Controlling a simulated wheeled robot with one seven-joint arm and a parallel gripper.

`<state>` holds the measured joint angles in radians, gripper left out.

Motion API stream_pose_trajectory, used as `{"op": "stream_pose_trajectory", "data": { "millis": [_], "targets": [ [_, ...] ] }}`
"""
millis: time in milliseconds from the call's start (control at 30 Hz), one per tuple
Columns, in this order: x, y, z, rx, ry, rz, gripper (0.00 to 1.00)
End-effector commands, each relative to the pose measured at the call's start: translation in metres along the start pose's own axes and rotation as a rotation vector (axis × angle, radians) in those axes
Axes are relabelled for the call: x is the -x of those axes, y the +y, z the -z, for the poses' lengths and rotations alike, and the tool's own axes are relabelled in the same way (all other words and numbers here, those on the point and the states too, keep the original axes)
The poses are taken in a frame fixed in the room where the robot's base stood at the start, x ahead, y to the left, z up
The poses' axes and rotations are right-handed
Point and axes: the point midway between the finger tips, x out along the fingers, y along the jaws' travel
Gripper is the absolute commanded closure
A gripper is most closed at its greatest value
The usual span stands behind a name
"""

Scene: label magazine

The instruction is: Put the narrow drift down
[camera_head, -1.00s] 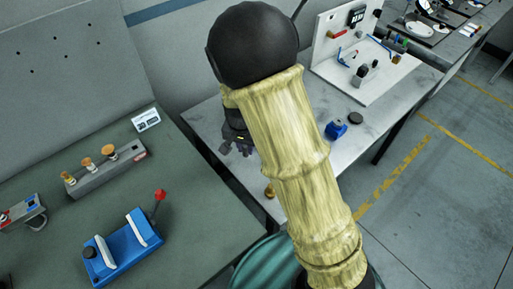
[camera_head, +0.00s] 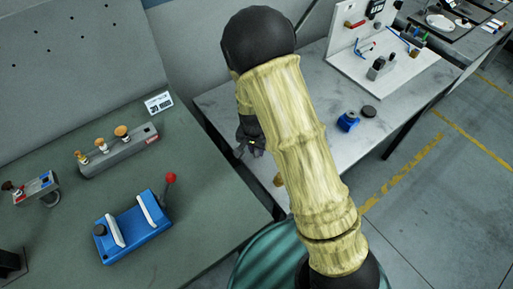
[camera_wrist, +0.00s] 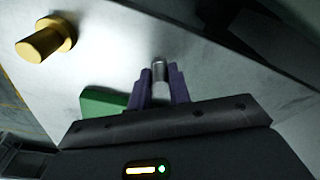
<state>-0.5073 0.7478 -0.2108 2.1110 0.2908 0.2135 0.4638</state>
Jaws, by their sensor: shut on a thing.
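My gripper (camera_head: 250,146) is over the left part of the pale grey table (camera_head: 215,103), partly hidden by my arm in the head view. In the wrist view, its purple fingers (camera_wrist: 160,92) are shut on a slim grey metal cylinder, seemingly the narrow drift (camera_wrist: 159,70). Only the drift's rounded end shows beyond the fingertips. I cannot tell whether it touches the table. A stepped brass piece (camera_wrist: 42,43) is apart from the fingers, at upper left; a brass piece also shows beside my arm (camera_head: 278,180).
A green-topped bench (camera_head: 215,225) at left bears a blue fixture (camera_head: 135,230) with a red-knobbed lever, and a grey block (camera_head: 120,152) with three brass-topped pieces. A blue item (camera_head: 348,121) and a dark disc (camera_head: 369,111) lie on the pale table.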

Motion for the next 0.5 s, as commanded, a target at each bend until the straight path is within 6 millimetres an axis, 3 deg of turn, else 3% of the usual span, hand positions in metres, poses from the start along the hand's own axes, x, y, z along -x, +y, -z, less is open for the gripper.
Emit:
{"op": "stream_pose_trajectory", "data": {
  "millis": [267,300,367,500],
  "targets": [
    [-0.0032,-0.0002,-0.0004,0.0,0.0,0.0,1.0],
    [-0.0021,-0.0002,-0.0003,0.0,0.0,0.0,0.73],
    [-0.0019,-0.0002,-0.0003,0.0,0.0,0.0,0.61],
    [-0.0018,-0.0002,-0.0003,0.0,0.0,0.0,0.59]
  ]
}}
